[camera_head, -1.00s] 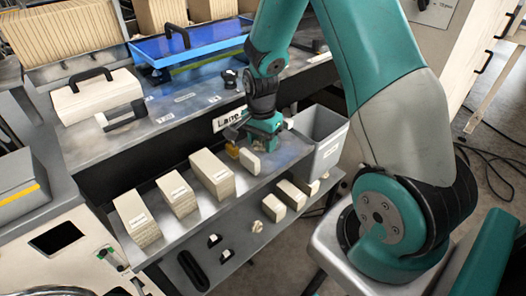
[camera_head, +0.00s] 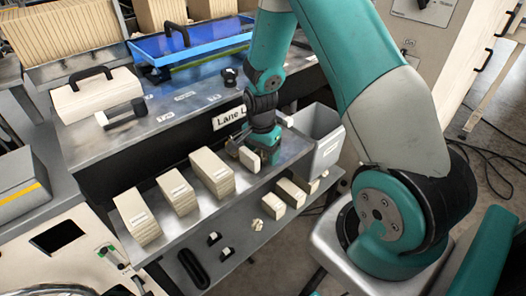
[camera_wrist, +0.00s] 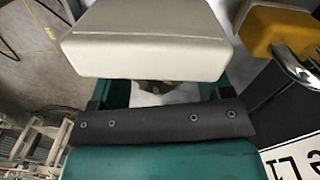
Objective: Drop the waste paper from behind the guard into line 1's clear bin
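My gripper (camera_head: 264,150) is low over the upper metal shelf, close beside a small cream block (camera_head: 249,159). In the wrist view a cream block (camera_wrist: 145,45) covers the fingertips. A gap shows between my teal fingers, with a small whitish patch in it; I cannot tell whether it is held. A blue see-through guard (camera_head: 190,42) with a black handle lies on the bench at the back. A grey bin (camera_head: 328,152) stands just right of my gripper.
Several stacks of cream cards (camera_head: 138,215) stand along the shelf left of my gripper. A lane sign (camera_head: 229,117) faces forward.

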